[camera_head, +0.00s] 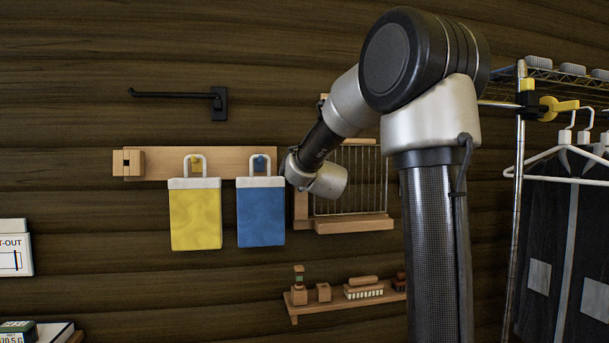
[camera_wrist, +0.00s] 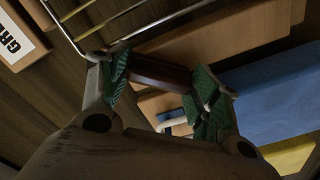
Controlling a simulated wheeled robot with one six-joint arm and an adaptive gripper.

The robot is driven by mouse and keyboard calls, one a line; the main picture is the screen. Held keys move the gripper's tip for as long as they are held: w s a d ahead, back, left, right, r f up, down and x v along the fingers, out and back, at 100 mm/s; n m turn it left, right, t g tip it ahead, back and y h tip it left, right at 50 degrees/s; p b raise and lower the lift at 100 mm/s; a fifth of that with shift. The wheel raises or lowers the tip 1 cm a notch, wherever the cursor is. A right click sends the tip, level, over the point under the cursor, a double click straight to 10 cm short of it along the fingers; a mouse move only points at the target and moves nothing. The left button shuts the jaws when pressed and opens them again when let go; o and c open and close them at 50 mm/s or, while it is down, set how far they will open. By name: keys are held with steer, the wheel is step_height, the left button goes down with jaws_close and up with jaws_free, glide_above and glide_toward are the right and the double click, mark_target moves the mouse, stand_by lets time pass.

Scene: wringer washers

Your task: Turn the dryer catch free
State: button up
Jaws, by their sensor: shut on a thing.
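The wall dryer (camera_head: 350,185), a frame of wires with wooden bars, hangs on the plank wall behind my arm in the head view. Its wires (camera_wrist: 140,18) cross the top left of the wrist view. My gripper (camera_wrist: 162,74) has green ribbed pads shut on a dark red-brown wooden piece, which looks like the dryer catch (camera_wrist: 160,72). The catch lies crosswise between the two fingers, close to the wooden parts. In the head view my wrist is beside the dryer's left edge, and the fingers and catch are hidden.
A yellow cloth (camera_head: 195,215) and a blue cloth (camera_head: 261,215) hang from a peg rail (camera_head: 145,163) just left of my wrist. A black wall hook (camera_head: 180,95) is above. A shelf with brushes (camera_head: 340,299) is below. A clothes rack (camera_head: 515,170) stands at right.

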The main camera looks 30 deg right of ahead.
steer(key=shift+f+n, duration=0.1)
steer(key=shift+n, duration=3.5)
steer(key=o, duration=1.2)
steer(key=v, duration=1.2)
